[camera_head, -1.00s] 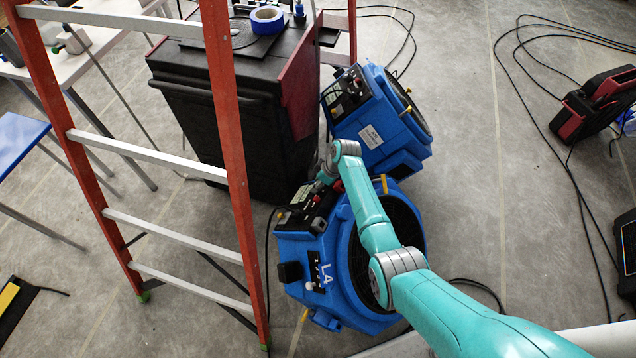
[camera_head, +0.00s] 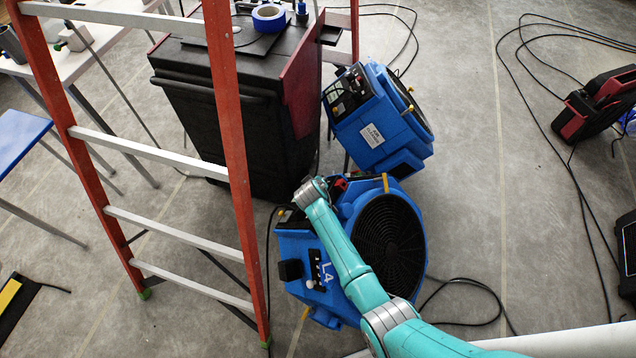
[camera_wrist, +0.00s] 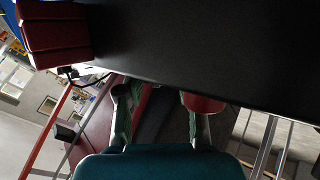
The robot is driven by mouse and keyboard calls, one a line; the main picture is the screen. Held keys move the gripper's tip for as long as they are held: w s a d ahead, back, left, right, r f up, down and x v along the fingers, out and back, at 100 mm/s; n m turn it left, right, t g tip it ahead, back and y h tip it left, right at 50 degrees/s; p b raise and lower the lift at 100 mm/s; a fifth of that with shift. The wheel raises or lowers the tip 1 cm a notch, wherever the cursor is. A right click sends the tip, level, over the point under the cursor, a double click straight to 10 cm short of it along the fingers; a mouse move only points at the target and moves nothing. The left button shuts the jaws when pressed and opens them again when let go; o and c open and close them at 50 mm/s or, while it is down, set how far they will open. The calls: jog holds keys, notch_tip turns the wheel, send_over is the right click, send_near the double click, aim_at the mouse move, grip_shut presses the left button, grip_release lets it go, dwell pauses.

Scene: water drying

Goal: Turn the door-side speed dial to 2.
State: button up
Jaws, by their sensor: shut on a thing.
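Two blue blowers stand on the floor. The near blower (camera_head: 388,235), marked L4, is partly behind my arm. My arm now covers most of its dark control panel, and its dial setting cannot be read. The far blower (camera_head: 372,128) stands behind it, with a dark panel (camera_head: 346,92) at its upper left. My gripper (camera_wrist: 160,110) is at the near blower's panel, mostly hidden in the head view. In the wrist view its fingers are apart around a dark part, seemingly the speed dial, which is hard to make out.
An orange ladder (camera_head: 228,150) stands left of the near blower. A black cabinet (camera_head: 240,130) is behind it, with blue tape (camera_head: 268,17) on top. Cables lie on the floor at right, near a red and black case (camera_head: 600,103).

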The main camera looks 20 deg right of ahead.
jog(key=shift+f+m+h, duration=0.1)
jog(key=shift+m+h, duration=0.2)
jog(key=shift+h, duration=0.1)
jog(key=o, duration=1.2)
jog(key=shift+c, duration=0.2)
jog(key=v, duration=1.2)
jog(key=shift+s, duration=0.15)
jog(key=shift+s+a+f, duration=0.1)
